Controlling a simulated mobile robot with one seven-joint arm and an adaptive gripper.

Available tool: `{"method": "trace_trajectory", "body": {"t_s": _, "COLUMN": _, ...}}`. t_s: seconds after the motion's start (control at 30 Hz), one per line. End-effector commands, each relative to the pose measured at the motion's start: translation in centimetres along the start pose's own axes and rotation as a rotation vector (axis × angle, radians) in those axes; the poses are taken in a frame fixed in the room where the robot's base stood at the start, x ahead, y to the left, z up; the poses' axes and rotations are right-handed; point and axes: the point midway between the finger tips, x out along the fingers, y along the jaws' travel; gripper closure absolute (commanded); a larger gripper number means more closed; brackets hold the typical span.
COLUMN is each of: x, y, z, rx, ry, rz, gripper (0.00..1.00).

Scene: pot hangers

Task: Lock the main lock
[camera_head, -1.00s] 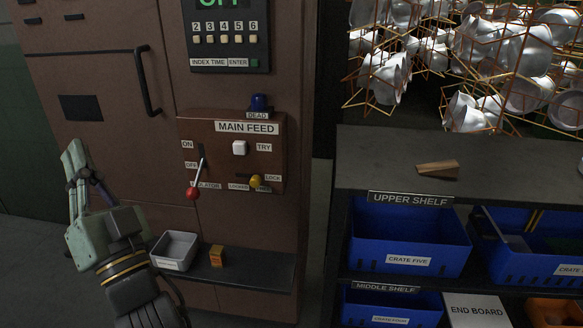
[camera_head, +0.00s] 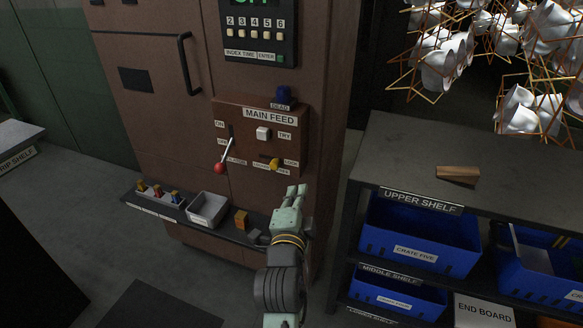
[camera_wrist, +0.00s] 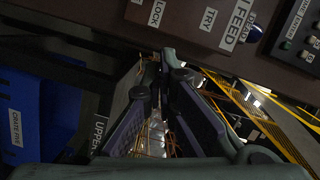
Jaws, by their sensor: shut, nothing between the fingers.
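The main lock is the yellow knob (camera_head: 273,164) at the lower right of the brown main feed box (camera_head: 240,150) in the head view, by the LOCK label (camera_head: 291,162). The red-tipped isolator lever (camera_head: 220,168) points down on the box's left side. My gripper (camera_head: 297,188) is shut and empty, just below and right of the knob, apart from it in the picture. The wrist view shows my closed fingers (camera_wrist: 165,65) and the LOCK label (camera_wrist: 156,13) at the top; the knob is not visible there.
The shelf unit (camera_head: 400,150) with blue crates (camera_head: 420,235) stands right. A wooden wedge (camera_head: 458,174) lies on its top.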

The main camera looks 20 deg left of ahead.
Motion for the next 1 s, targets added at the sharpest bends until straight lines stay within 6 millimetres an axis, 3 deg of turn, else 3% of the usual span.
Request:
{"method": "trace_trajectory", "body": {"t_s": 0.27, "x": 0.2, "y": 0.1, "z": 0.1, "rx": 0.0, "ry": 0.0, "rz": -0.003, "gripper": 1.0}}
{"method": "trace_trajectory", "body": {"t_s": 0.83, "x": 2.7, "y": 0.4, "z": 0.2, "rx": 0.0, "ry": 0.0, "rz": -0.009, "gripper": 1.0}}
{"method": "trace_trajectory", "body": {"t_s": 1.0, "x": 6.8, "y": -0.1, "z": 0.1, "rx": -0.001, "ry": -0.001, "rz": -0.002, "gripper": 1.0}}
